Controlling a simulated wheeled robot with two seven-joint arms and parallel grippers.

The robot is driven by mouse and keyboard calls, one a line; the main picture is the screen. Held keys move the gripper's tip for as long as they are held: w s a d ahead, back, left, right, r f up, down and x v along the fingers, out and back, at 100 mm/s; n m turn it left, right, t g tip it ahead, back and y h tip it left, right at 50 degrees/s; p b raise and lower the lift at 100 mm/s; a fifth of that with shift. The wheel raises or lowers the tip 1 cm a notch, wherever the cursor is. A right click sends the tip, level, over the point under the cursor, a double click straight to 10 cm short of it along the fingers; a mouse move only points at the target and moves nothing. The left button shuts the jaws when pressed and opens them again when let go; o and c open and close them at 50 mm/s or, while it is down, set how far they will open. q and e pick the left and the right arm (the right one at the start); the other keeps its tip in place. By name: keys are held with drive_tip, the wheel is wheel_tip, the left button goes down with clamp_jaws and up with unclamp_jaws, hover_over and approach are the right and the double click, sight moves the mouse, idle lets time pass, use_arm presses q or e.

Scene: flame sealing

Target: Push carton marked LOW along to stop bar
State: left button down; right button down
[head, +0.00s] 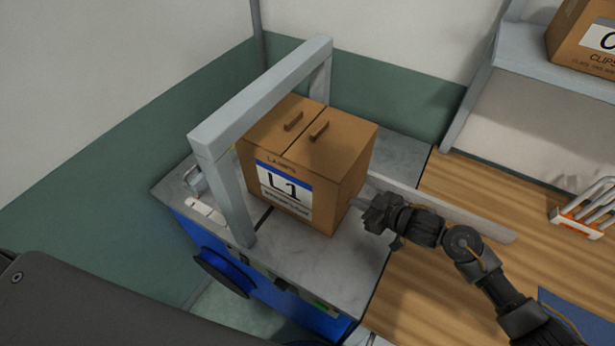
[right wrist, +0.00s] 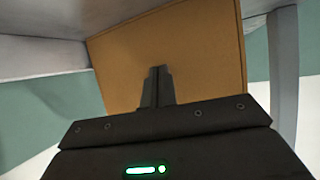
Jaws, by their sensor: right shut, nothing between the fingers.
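A brown carton (head: 306,165) stands upright on the grey marbled top of a blue machine (head: 290,300). Its label reads L1, with smaller print above; I read no LOW on it. The carton is partly under a grey metal arch (head: 262,88). My right gripper (head: 360,203) is shut and empty at the carton's right face. In the right wrist view, the shut fingers (right wrist: 157,85) point at the plain carton face (right wrist: 170,50); whether they touch it I cannot tell. I cannot pick out a stop bar for certain. My left gripper is not in view.
A long grey rail (head: 450,212) runs from behind the carton rightward over the wooden bench (head: 415,285). A small metal bracket (head: 194,180) and a white strip (head: 207,213) are left of the arch. A shelf (head: 545,75) holds another carton (head: 585,40). A rack (head: 585,212) stands far right.

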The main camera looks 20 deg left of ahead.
sight(349, 197)
drive_tip(key=shift+w+a+b, duration=0.15)
drive_tip(key=shift+w+a, duration=0.1)
drive_tip(key=shift+a, duration=0.65)
drive_tip(key=shift+w+a+b, duration=0.1)
drive_tip(key=shift+w+a, duration=0.15)
drive_tip(key=shift+a, duration=0.6)
drive_tip(key=shift+w+a+b, duration=0.15)
drive_tip(key=shift+w+a, duration=0.1)
drive_tip(key=shift+a, duration=0.65)
drive_tip(key=shift+w+a+b, duration=0.25)
drive_tip(key=shift+a, duration=0.6)
drive_tip(key=shift+w+a+b, duration=0.25)
drive_tip(key=shift+a, duration=0.55)
drive_tip(key=shift+d+p, duration=0.3)
drive_tip(key=d+p, duration=0.1)
drive_tip(key=d, duration=0.1)
drive_tip(key=s+d+p, duration=0.1)
drive_tip(key=shift+d+r, duration=0.1)
drive_tip(key=shift+d, duration=0.25)
drive_tip(key=shift+s+d+p, duration=0.25)
drive_tip(key=shift+d+p, duration=0.05)
drive_tip(key=shift+d, duration=0.6)
